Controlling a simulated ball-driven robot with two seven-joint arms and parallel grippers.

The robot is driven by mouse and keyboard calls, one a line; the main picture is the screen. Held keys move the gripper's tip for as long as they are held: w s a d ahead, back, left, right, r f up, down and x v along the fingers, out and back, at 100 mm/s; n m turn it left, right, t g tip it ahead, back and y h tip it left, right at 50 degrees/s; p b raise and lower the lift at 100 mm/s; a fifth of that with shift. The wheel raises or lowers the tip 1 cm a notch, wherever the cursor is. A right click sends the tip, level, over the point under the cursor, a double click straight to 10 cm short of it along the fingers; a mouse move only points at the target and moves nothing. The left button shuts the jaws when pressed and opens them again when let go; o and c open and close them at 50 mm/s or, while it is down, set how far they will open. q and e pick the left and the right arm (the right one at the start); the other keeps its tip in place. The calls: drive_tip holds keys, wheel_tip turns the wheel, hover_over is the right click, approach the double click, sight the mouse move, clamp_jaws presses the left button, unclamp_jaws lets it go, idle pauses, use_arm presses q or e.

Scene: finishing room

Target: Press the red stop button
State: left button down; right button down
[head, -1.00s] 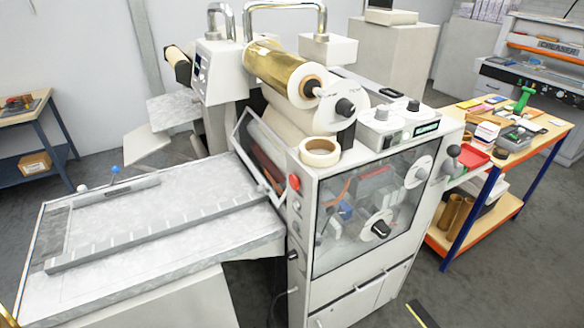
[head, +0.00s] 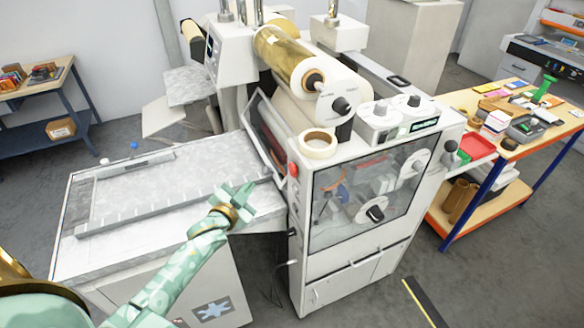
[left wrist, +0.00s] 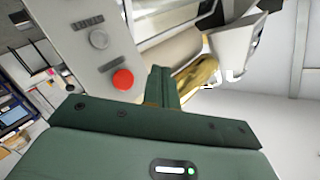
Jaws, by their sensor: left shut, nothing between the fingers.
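The red stop button (head: 294,169) is a round red knob high on the narrow left front post of the white machine. My right gripper is not in view.
The flat feed table (head: 120,235) lies under and left of my left arm. A tape roll (head: 318,145) sits on the machine top above the button. A clear guard (head: 350,200) covers the front. A workbench (head: 500,155) stands at the right.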

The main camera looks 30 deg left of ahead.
sight(294, 170)
use_arm(q)
drive_tip(key=shift+w+d+r, duration=0.1)
drive_tip(key=shift+d+r, duration=0.1)
drive_tip(key=shift+r, duration=0.5)
drive_tip(key=w+d+b, duration=0.3)
drive_tip(key=w+d, duration=0.2)
drive_tip(key=w, duration=0.1)
drive_tip(key=shift+w+d, duration=0.35)
drive_tip(key=shift+w+d, duration=0.1)
drive_tip(key=shift+w, duration=0.05)
idle(1.7)
drive_tip(key=shift+w+d, duration=0.2)
